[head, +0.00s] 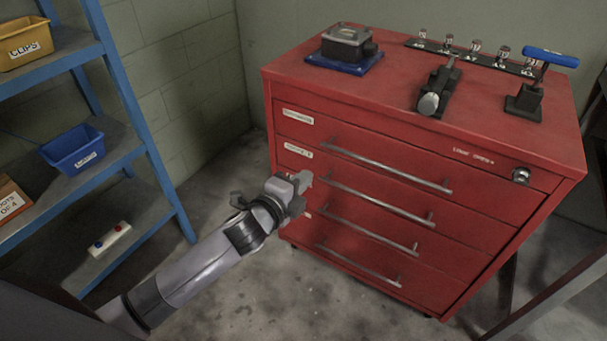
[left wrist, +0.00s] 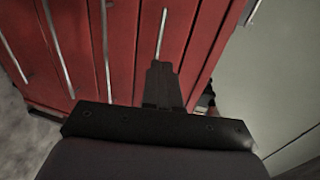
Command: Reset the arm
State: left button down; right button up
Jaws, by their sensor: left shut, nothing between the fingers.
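My left arm comes in from the lower left in the head view. Its gripper (head: 303,181) is shut and empty, in front of the left side of the red drawer cabinet (head: 400,154). In the left wrist view the shut gripper (left wrist: 163,66) shows dark against the red drawer fronts (left wrist: 132,40). I cannot tell whether its fingertips touch the cabinet. The drawers look closed, each with a long metal handle. My right gripper is in neither view.
On the cabinet top are a grey device on a blue base (head: 346,44), a black clamp-like tool (head: 437,90), a rail of metal fittings (head: 474,53) and a blue-handled tool (head: 548,58). A blue shelf (head: 130,107) with a yellow bin (head: 25,42) and a blue bin (head: 73,149) stands left.

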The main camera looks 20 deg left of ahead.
pick_arm(q)
jog(key=s+a+f+n+g+p, duration=0.1)
jog(key=s+a+f+n, duration=0.1)
jog(key=s+n, duration=0.4)
jog(key=s+a+f+n+g+y+p, duration=0.1)
jog(key=s+f+n, duration=0.3)
jog(key=s, duration=0.7)
jog(key=s+a+f+n+g+y+p, duration=0.1)
jog(key=s+a+f+n+g+p, duration=0.1)
jog(key=s+n, duration=0.6)
jog(key=shift+s+a+f+n+g+p, duration=0.4)
jog(key=shift+s+a+f+p, duration=0.2)
jog(key=shift+f, duration=0.1)
